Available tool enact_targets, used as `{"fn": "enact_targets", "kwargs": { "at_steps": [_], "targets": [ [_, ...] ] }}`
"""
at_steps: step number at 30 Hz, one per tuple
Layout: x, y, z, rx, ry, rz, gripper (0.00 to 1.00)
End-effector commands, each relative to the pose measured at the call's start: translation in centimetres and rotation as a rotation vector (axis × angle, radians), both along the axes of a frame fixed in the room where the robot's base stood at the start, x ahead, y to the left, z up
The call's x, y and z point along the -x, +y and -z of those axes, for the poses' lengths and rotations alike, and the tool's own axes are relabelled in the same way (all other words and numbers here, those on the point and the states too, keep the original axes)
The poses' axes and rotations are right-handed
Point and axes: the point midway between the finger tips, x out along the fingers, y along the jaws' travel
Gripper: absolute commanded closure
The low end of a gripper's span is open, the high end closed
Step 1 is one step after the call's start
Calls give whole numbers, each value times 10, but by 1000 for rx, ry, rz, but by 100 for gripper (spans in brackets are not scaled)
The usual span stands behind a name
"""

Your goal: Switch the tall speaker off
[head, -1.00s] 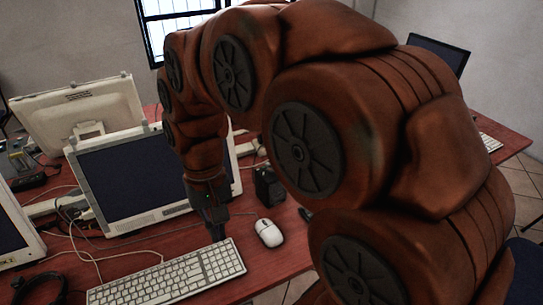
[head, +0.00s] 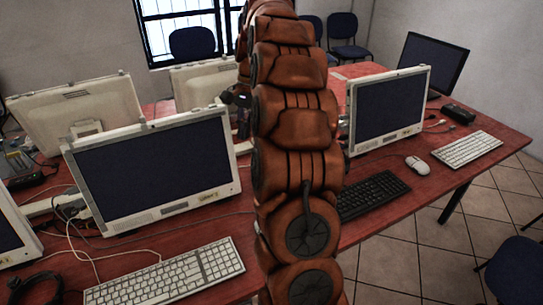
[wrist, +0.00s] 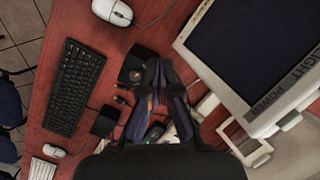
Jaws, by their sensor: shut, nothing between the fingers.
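My gripper (wrist: 160,66) shows in the wrist view, pointing down over the table with its fingertips together and nothing held. A black box (wrist: 134,68), which looks like a speaker, stands just left of the fingertips, partly covered by the left finger. I cannot tell whether they touch. A smaller black box (wrist: 104,121) lies further left and lower; I cannot tell which box is the taller. No switch can be made out on either. In the head view my arm hides the speaker area and most of the gripper.
A monitor (wrist: 245,50) stands close on the right in the wrist view. A black keyboard (wrist: 74,87) and a white mouse (wrist: 113,12) lie on the red table (wrist: 165,25). Cables and small devices crowd the space below the fingers. A white keyboard (head: 170,278) lies front left.

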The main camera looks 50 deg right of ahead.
Motion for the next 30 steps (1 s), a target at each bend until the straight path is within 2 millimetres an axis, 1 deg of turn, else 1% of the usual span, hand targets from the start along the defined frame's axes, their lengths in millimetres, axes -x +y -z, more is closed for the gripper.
{"fn": "enact_targets", "kwargs": {
  "at_steps": [1, 5, 6, 12, 14, 15, 18, 19, 22, 23, 24, 25, 29, 30],
  "targets": [
    [-3, -20, 6, -3, 5, 52, 100],
    [-6, -65, 16, -7, 15, 181, 100],
    [-6, -78, 19, -8, 19, 220, 100],
    [1, -140, 37, -11, 38, 397, 100],
    [4, -153, 41, -12, 41, 437, 100],
    [4, -158, 44, -12, 45, 452, 100],
    [12, -167, 57, -23, 65, 493, 100],
    [12, -171, 55, -17, 58, 502, 100],
    [14, -171, 61, -24, 67, 512, 100],
    [13, -174, 58, -15, 56, 516, 100],
    [15, -172, 65, -26, 67, 515, 100],
    [16, -170, 68, -29, 69, 516, 100],
    [13, -168, 79, -24, 69, 513, 100],
    [14, -171, 79, -20, 59, 519, 100]
  ]
}}
